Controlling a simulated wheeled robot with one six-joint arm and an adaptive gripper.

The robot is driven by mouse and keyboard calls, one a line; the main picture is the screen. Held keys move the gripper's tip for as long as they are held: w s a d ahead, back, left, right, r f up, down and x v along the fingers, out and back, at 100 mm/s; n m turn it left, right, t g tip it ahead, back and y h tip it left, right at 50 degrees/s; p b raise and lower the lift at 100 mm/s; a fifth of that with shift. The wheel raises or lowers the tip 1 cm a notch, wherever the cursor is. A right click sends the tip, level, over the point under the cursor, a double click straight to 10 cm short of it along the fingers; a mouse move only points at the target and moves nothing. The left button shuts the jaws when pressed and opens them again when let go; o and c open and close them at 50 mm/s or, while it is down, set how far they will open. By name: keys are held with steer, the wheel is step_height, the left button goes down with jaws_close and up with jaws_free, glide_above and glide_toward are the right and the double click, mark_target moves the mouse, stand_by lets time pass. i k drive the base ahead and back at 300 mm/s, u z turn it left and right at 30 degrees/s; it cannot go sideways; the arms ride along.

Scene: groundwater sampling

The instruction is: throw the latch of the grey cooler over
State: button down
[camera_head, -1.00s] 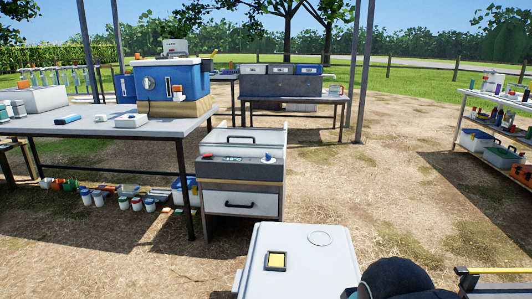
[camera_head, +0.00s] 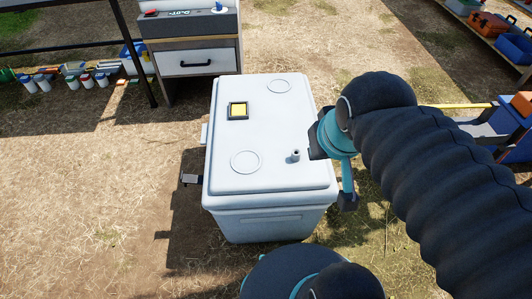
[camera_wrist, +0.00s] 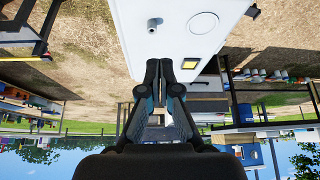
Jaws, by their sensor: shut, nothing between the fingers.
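The cooler (camera_head: 265,190) is a pale grey-white box with a shut lid, standing on the ground in the middle of the head view. Its lid also fills the top of the wrist view (camera_wrist: 175,45). In the head view, my arm is at the cooler's right side.
The lid carries a small grey knob (camera_head: 296,155) and a yellow label in a dark frame (camera_head: 238,110). A grey cabinet with a white drawer (camera_head: 197,62) stands behind. Shelves with boxes (camera_head: 515,45) are at the right. Bare ground lies left of the cooler.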

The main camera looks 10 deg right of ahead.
mark_target(185, 178)
steer(key=u, duration=3.35)
steer(key=i, duration=1.35)
steer(key=z, duration=2.5)
